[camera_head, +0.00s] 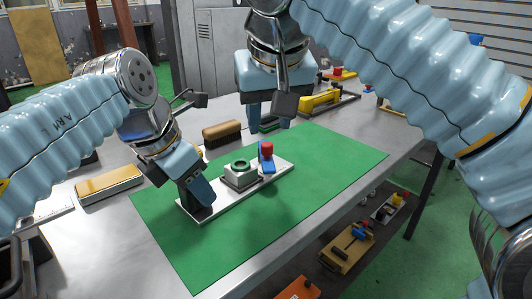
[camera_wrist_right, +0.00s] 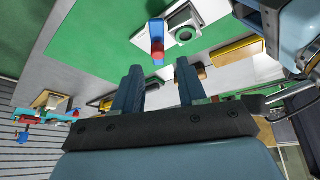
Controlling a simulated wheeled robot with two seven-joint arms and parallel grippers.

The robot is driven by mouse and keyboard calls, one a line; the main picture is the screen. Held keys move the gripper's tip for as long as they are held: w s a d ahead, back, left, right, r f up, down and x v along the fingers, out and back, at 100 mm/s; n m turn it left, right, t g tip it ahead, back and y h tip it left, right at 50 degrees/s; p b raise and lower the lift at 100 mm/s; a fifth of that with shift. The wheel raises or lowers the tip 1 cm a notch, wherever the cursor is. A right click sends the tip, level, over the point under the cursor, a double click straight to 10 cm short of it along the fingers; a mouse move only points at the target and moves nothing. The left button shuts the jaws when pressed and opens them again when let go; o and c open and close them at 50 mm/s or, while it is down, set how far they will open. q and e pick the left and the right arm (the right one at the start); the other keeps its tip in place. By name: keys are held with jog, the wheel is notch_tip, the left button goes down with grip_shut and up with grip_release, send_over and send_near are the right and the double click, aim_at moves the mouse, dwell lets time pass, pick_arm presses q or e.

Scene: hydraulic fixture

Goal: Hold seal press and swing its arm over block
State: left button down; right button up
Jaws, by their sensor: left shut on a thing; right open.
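The seal press has a pale base plate (camera_head: 235,196) lying on the green mat (camera_head: 300,215). A light block with a green ring (camera_head: 240,168) stands on the plate, its ring uncovered. The blue arm (camera_head: 262,163) with a red knob (camera_head: 267,148) is to the right of the block, not over it. My left gripper (camera_head: 200,202) is shut on the left end of the base plate. My right gripper (camera_head: 285,112) is open and empty, above and behind the press. In the right wrist view the red knob (camera_wrist_right: 157,50) lies ahead of the open fingers (camera_wrist_right: 158,78).
A brush with a brown handle (camera_head: 222,130) lies behind the press. A yellow block (camera_head: 110,184) is at the left, and a yellow tool (camera_head: 320,101) is at the back. The mat in front of the press is clear. A lower shelf holds other fixtures (camera_head: 347,247).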

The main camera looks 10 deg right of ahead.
aim_at(263, 146)
jog(key=w+d+f+n+g+y, duration=0.25)
jog(key=d+n+y, duration=0.3)
jog(key=n, duration=0.45)
jog(key=shift+t, duration=0.45)
jog(key=shift+w+a+r+x, duration=0.15)
jog(key=shift+x, duration=1)
jog(key=shift+w+a+r+x, duration=0.1)
jog(key=shift+a+x, duration=0.05)
jog(key=shift+x, duration=0.95)
jog(key=shift+w+a+r+x, duration=0.15)
jog(key=shift+x, duration=1)
grip_shut()
jog(key=a+m+t, duration=0.1)
jog(key=a+m, duration=0.1)
jog(key=shift+s+m+h, duration=0.1)
jog(key=shift+m+h, duration=0.2)
jog(key=shift+h, duration=0.05)
jog(key=m, duration=0.1)
jog(key=a+m+t+h, duration=0.1)
jog(key=shift+a+m, duration=0.25)
jog(key=shift+m, duration=0.15)
jog(key=shift+o, duration=1.2)
grip_release()
jog(key=shift+w+d, duration=0.15)
jog(key=shift+w, duration=0.1)
